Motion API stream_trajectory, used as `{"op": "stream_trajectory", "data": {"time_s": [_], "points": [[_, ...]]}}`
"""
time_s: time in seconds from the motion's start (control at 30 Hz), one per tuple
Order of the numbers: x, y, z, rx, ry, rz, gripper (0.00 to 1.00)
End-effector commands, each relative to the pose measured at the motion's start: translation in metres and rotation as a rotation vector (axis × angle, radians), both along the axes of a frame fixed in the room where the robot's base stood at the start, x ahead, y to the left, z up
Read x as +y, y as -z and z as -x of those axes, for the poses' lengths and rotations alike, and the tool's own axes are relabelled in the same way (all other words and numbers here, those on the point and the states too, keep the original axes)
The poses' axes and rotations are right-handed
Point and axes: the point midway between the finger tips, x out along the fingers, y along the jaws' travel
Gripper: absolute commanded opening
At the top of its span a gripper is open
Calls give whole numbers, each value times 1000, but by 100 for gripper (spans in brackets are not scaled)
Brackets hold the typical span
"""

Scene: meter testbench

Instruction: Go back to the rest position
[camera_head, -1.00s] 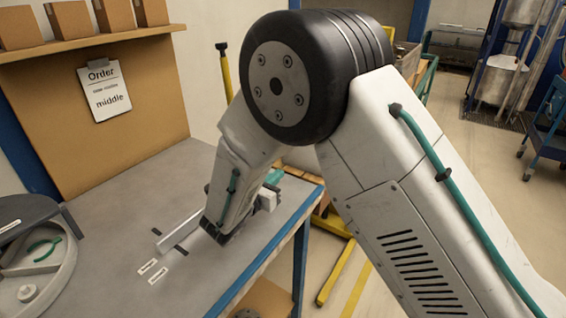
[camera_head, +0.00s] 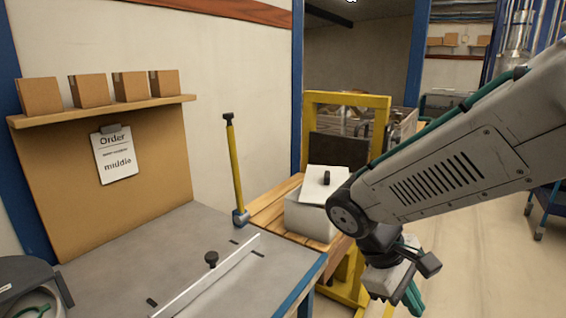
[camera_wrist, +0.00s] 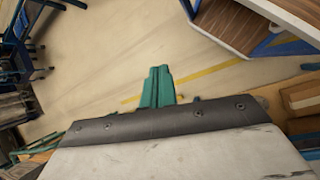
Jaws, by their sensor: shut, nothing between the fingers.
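My gripper (camera_head: 413,302) is to the right of the grey bench, past its blue edge, over open floor. It hangs low beneath my raised arm in the head view. In the wrist view the green fingers of my gripper (camera_wrist: 158,88) are together, with nothing between them. Beige floor with a yellow line lies behind them.
The grey bench (camera_head: 130,265) carries a metal rail (camera_head: 215,275), a black knob (camera_head: 211,259) and a yellow post (camera_head: 236,170). A white box (camera_head: 310,216) stands on a wooden pallet (camera_head: 268,207) by a yellow frame. A blue cart (camera_head: 541,212) stands far right.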

Motion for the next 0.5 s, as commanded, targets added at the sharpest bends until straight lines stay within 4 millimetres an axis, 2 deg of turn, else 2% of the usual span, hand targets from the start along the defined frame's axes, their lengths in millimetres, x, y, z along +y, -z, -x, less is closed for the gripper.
{"op": "stream_trajectory", "data": {"time_s": [0.03,0.2,0.4,0.5], "points": [[-6,-8,14,-34,79,-57,0],[-14,-28,54,-138,320,-247,0],[-21,-49,91,-278,535,-431,0],[-27,-58,102,-350,594,-479,0]]}}
